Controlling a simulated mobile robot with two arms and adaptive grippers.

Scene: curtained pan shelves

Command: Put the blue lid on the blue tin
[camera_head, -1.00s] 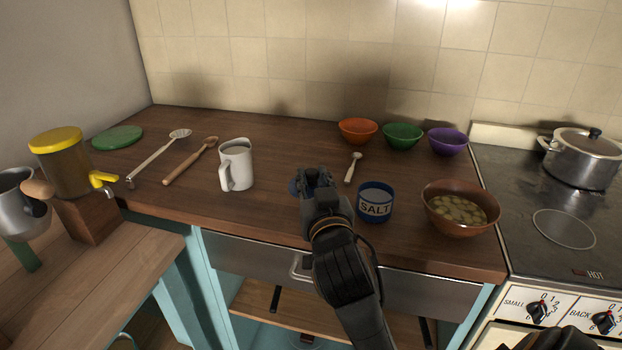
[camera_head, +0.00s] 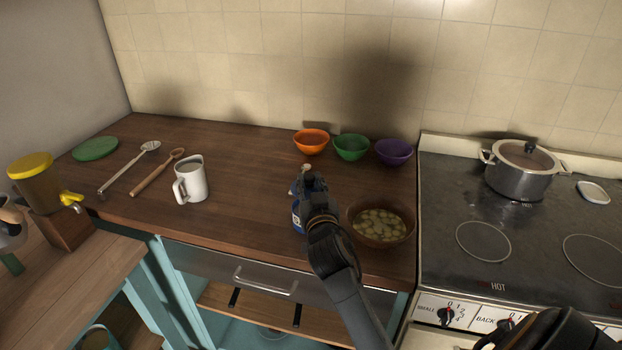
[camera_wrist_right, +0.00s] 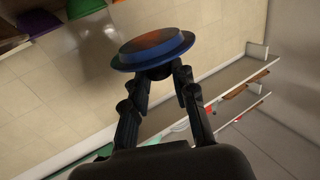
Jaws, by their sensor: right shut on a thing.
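The blue lid (camera_wrist_right: 152,50) is a round disc with a raised rim, held at the fingertips of my right gripper (camera_wrist_right: 164,78) in the right wrist view. In the head view my right gripper (camera_head: 310,182) hides most of the lid. The blue salt tin (camera_head: 297,219) stands on the wooden counter, mostly hidden behind this gripper, with a strip of its left side showing. The gripper appears over or in front of the tin; I cannot tell whether the lid touches it. My left gripper is not in view.
A brown bowl of potatoes (camera_head: 380,223) stands close to the right of the gripper. Orange (camera_head: 311,142), green (camera_head: 351,147) and purple (camera_head: 393,152) bowls line the back. A white mug (camera_head: 191,180) stands left, with clear counter between. The stove (camera_head: 455,205) is right.

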